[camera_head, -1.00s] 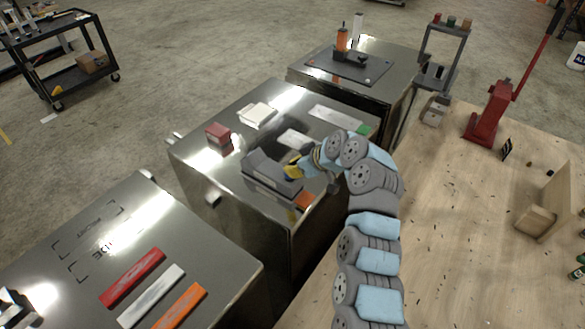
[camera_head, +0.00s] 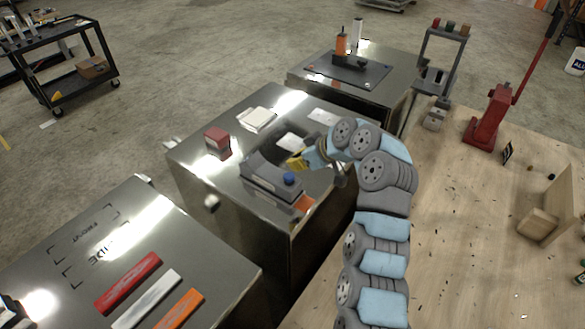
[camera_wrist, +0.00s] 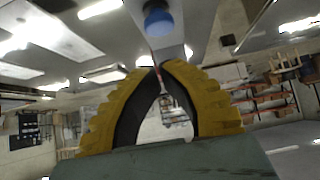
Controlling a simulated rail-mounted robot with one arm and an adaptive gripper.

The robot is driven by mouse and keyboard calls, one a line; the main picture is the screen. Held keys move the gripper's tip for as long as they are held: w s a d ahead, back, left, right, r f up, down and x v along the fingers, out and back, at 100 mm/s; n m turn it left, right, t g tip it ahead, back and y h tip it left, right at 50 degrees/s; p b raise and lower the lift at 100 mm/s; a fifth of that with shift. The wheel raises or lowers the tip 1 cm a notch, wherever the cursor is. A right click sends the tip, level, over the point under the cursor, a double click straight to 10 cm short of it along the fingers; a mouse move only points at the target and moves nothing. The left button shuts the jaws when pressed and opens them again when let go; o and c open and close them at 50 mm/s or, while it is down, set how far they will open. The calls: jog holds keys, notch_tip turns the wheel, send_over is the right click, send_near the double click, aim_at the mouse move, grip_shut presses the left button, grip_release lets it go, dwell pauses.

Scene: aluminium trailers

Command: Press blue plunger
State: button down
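A blue plunger (camera_head: 289,179) stands on the right end of a grey block-shaped device (camera_head: 262,178) on the middle metal cabinet. The blue plunger also shows at the top of the wrist view (camera_wrist: 158,19), beyond my fingertips. My gripper (camera_head: 295,164) has yellow fingers and is just behind the plunger in the head view, apart from it in the picture. In the wrist view my gripper's (camera_wrist: 158,64) fingertips come together with nothing between them. How far the tips are from the plunger in depth is hard to tell.
A red block (camera_head: 218,142), a white block (camera_head: 257,119) and an orange piece (camera_head: 303,204) lie on the same cabinet. A wooden bench (camera_head: 455,215) with a red lever press (camera_head: 489,120) is on the right. Another metal cabinet (camera_head: 185,235) stands in front left.

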jog(key=b+v, duration=0.1)
jog(key=v, duration=0.7)
dwell(0.5)
